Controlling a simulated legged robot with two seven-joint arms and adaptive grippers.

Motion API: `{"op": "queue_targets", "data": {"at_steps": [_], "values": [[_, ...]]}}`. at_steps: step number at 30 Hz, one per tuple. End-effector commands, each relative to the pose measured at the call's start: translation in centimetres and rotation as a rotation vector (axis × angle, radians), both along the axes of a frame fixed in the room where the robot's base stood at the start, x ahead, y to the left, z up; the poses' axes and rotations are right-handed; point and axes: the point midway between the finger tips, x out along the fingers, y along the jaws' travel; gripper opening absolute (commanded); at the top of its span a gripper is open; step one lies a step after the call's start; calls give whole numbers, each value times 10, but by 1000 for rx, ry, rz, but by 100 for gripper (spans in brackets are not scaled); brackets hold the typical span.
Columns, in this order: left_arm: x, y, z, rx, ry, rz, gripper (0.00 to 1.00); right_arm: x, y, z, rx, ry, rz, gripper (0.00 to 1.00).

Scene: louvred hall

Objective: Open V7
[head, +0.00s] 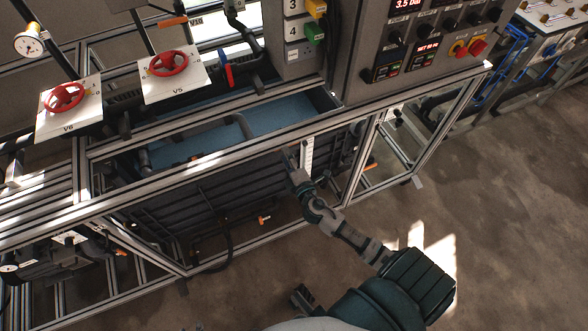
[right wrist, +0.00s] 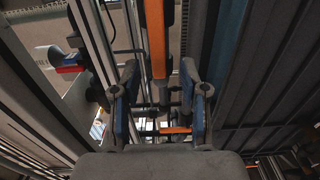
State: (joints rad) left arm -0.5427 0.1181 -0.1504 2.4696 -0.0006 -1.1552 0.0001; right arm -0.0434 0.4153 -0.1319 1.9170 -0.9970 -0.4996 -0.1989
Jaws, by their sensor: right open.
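No V7 label is readable in either view, so I cannot tell for sure which valve is V7. In the right wrist view, an orange lever handle (right wrist: 156,40) comes down from the top edge, with its lower end between my fingers. My right gripper (right wrist: 158,78) is open, one finger on each side of this handle, with gaps visible. I cannot tell the depth between them. In the head view my right gripper (head: 289,160) reaches to the front rail of the rig; its fingertips are small there and the handle is hidden. My left gripper is not in view.
Red handwheels V6 (head: 66,96) and V5 (head: 170,63) stand on white plates at the left. An aluminium front rail (head: 400,108) runs beside my right gripper. A grey control panel (head: 400,50) is above right. Floor (head: 510,200) at the right is clear.

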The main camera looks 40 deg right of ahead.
Motion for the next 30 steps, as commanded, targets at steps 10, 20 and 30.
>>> {"op": "queue_targets", "data": {"at_steps": [10, 20, 30], "values": [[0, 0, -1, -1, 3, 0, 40, -67, 16, -2, 4, 3, 0, 44], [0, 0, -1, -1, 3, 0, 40, -78, 19, -2, 1, 2, 0, 44], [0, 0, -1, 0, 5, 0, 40, -78, 19, -1, 1, 2, 0, 44]]}}
